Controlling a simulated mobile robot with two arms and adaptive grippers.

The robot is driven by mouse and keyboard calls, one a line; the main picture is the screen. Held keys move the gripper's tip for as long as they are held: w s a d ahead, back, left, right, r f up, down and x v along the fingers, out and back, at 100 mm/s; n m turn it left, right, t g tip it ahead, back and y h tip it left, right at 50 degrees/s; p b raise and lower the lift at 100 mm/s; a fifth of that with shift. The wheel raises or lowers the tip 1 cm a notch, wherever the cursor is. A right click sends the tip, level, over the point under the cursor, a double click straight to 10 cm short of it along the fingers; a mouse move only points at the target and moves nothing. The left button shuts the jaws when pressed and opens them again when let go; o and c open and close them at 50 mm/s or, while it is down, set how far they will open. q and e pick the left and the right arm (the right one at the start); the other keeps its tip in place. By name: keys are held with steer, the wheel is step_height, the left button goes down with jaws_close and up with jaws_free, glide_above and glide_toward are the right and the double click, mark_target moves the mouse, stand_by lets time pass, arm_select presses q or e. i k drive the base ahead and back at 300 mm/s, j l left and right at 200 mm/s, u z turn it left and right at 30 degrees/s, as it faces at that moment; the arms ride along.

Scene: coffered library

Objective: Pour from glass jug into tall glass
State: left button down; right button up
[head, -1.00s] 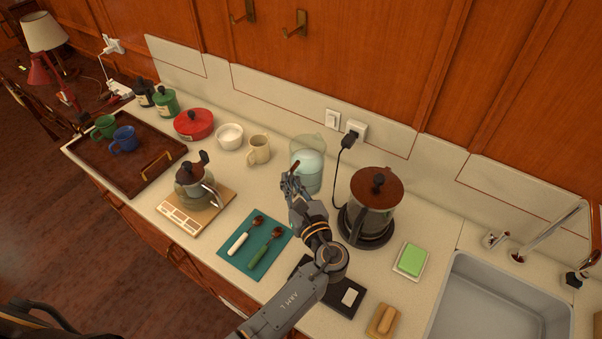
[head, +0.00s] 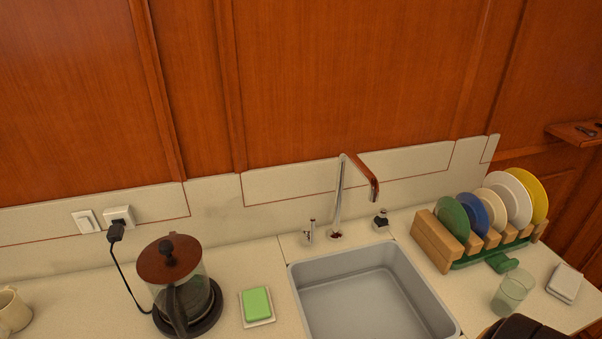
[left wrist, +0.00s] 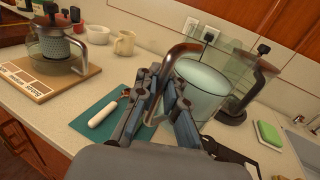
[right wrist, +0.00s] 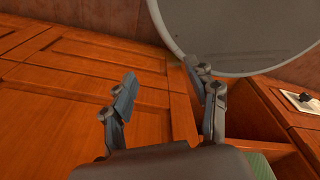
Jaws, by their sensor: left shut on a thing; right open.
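The glass jug (left wrist: 200,88), with pale liquid in it and a copper-coloured handle (left wrist: 178,58), stands on the counter in the left wrist view. My left gripper (left wrist: 165,95) is shut on that handle; the fingers partly hide the jug. The jug and left gripper are outside the head view. A clear, slightly green glass (head: 513,292), seemingly the tall glass, stands upright on the counter right of the sink in the head view. My right gripper (right wrist: 165,100) is open and empty in the right wrist view, in front of wooden cabinet fronts.
A coffee press (head: 172,280) and green sponge (head: 257,303) stand left of the sink (head: 365,290). A tap (head: 340,205) rises behind it. A dish rack (head: 490,247) with plates stands behind the glass. A large grey rounded surface (right wrist: 235,40) is close to my right gripper.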

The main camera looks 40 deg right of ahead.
mark_target(517, 283)
steer(key=z, duration=2.15)
steer(key=l+u, duration=0.3)
steer(key=l, duration=0.5)
steer(key=l+u, duration=0.3)
steer(key=l, duration=0.5)
steer(key=k+l+u, duration=0.1)
steer(key=l+u, duration=0.2)
steer(key=l, duration=0.45)
